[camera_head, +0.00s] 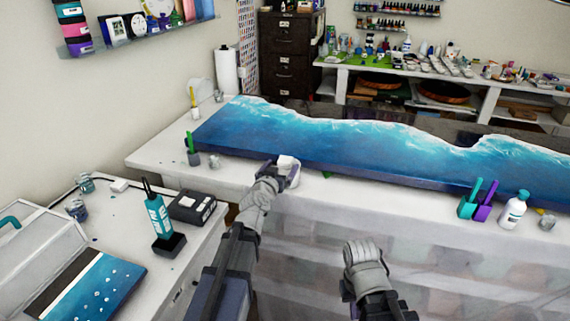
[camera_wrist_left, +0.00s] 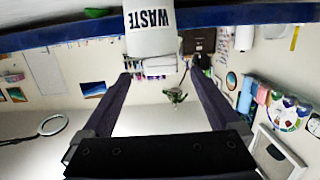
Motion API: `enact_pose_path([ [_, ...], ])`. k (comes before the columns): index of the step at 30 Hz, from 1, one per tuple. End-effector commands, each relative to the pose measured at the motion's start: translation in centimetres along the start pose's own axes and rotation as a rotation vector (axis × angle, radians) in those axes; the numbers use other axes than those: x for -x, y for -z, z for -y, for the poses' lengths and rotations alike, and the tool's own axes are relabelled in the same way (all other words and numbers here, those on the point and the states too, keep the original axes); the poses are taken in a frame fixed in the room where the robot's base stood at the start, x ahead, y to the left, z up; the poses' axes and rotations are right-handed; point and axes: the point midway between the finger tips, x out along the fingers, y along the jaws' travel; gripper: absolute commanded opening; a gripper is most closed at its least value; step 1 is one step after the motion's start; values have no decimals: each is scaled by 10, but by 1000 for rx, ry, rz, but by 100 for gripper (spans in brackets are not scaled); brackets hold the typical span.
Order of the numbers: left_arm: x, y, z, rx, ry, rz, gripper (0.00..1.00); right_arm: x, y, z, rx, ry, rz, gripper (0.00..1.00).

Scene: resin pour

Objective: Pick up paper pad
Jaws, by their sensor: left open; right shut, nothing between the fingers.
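I cannot make out a paper pad for certain in either view. My left gripper (camera_head: 276,168) is at the near edge of the long table, beside a small white container (camera_head: 287,163). In the left wrist view a white container marked WASTE (camera_wrist_left: 151,38) appears upside down, just past the fingertips. The left gripper's two dark fingers (camera_wrist_left: 158,76) are spread apart, with nothing clamped between them. My right arm shows at the bottom centre, over the clear sheeting. Its grey wrist part is visible, but its fingers are not.
A blue wave-patterned slab (camera_head: 330,140) covers much of the long table. Teal and purple cups (camera_head: 477,203) and a white bottle (camera_head: 514,209) stand at its right front. The left side table holds a teal bottle (camera_head: 158,216), a dark box (camera_head: 192,207) and a blue panel (camera_head: 92,287).

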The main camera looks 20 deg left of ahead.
Motion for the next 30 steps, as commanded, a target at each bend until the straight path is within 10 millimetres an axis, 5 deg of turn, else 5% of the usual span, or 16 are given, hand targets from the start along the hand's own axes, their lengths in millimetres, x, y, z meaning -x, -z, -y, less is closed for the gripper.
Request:
enact_pose_path([
  [13, -48, -2, 3, 0, -1, 0, 96, -9, 0, 1, 0, 0, 0, 0],
  [21, -51, -1, 3, 0, 0, 1, 96, -9, 0, 1, 0, 0, 0, 0],
  [30, -51, -1, 3, 0, 0, 1, 64, -9, 0, 1, 0, 0, 0, 0],
])
